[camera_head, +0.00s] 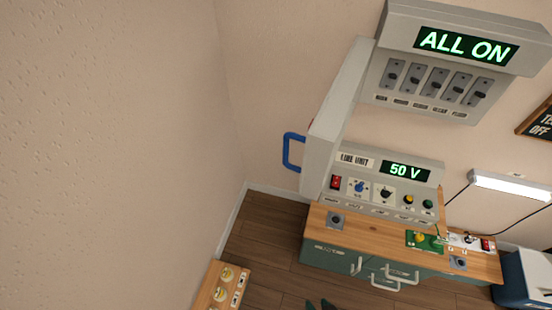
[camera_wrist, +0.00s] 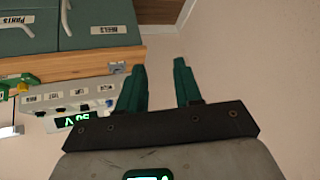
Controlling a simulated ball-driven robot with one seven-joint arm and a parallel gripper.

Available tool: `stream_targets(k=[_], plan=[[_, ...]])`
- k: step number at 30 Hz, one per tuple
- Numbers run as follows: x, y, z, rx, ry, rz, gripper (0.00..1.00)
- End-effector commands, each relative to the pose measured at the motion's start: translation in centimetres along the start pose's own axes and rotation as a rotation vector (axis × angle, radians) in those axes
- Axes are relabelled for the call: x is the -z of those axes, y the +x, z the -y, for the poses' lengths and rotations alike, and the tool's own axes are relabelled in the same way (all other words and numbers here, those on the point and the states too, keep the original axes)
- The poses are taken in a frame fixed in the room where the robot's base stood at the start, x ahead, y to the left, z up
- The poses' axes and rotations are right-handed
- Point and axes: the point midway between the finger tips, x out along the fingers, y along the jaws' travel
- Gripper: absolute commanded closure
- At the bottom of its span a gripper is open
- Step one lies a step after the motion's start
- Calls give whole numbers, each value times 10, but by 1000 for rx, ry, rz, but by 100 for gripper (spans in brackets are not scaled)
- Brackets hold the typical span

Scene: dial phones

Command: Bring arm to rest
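My gripper (camera_wrist: 160,66) shows in the wrist view with two green fingers apart and nothing between them. In the head view only the dark tips of my gripper (camera_head: 321,304) show at the bottom edge, in front of the workbench (camera_head: 325,250). The rest of my arm is out of the head view. The line unit (camera_head: 388,180) stands on the bench and its display reads 50 V. The wall panel (camera_head: 440,75) above has its door swung open at the left, with a blue handle (camera_head: 289,150). Its display reads ALL ON.
A small wooden-topped unit (camera_head: 225,285) with round yellowish parts stands at lower left. A blue box (camera_head: 525,280) is at lower right.

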Motion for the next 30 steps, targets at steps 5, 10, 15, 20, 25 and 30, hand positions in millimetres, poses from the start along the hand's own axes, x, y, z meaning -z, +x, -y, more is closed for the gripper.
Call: stream_targets(k=[5, 10, 15, 20, 25, 30], plan=[[0, -28, -45, -15, -9, 142, 66], [7, -60, -82, -55, 8, 272, 66], [22, -97, -112, -114, 40, 383, 66], [33, -128, -130, -170, 78, 464, 66], [40, -148, -138, -206, 106, 507, 66], [41, -153, -140, -214, 115, 519, 66]])
